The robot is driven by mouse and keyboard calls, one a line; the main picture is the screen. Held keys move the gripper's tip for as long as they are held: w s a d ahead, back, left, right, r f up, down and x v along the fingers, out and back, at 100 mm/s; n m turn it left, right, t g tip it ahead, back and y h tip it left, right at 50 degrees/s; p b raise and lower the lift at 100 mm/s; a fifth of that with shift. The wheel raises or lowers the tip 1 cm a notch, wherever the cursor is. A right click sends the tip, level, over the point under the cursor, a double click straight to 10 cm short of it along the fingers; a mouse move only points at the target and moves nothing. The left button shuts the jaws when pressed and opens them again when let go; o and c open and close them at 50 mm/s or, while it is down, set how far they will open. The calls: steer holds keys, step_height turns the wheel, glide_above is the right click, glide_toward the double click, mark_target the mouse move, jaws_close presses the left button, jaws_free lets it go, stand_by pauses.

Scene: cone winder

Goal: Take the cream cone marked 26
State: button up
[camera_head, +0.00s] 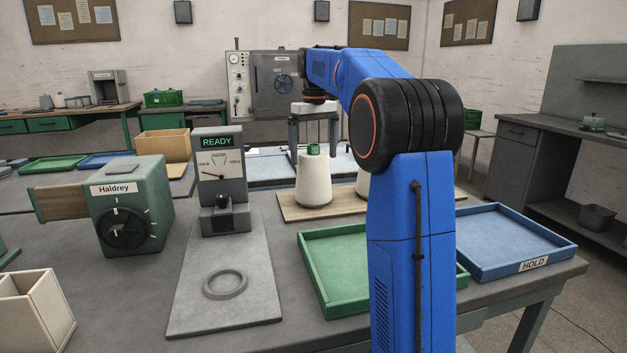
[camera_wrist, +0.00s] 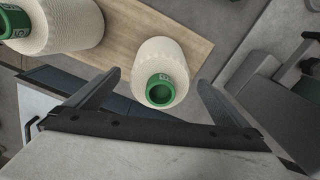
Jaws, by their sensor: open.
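A cream cone (camera_head: 313,182) with a green tube top stands upright on a wooden board in the head view. In the wrist view this cone (camera_wrist: 165,55) lies ahead between the two fingers, its green open end facing the camera. A mark on the green tube is too small to read surely. A second cream cone (camera_wrist: 62,22) shows at the wrist view's upper left; in the head view it is mostly hidden behind my arm. My gripper (camera_wrist: 159,80) is open and empty, over the first cone; it also shows in the head view (camera_head: 313,135).
The wooden board (camera_head: 290,207) carries the cones. A green tray (camera_head: 330,305) and a blue tray marked HOLD (camera_head: 535,263) are nearer. A gauge reading READY (camera_head: 222,180) and a green box marked Haldrey (camera_head: 128,205) stand left.

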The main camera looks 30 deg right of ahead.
mark_target(313, 164)
step_height(313, 164, down, 5)
steer(key=shift+w+r, duration=0.1)
steer(key=shift+w, duration=0.05)
steer(key=shift+c, duration=0.3)
steer(key=c, duration=1)
steer(key=shift+c, duration=0.8)
steer(key=shift+r, duration=0.15)
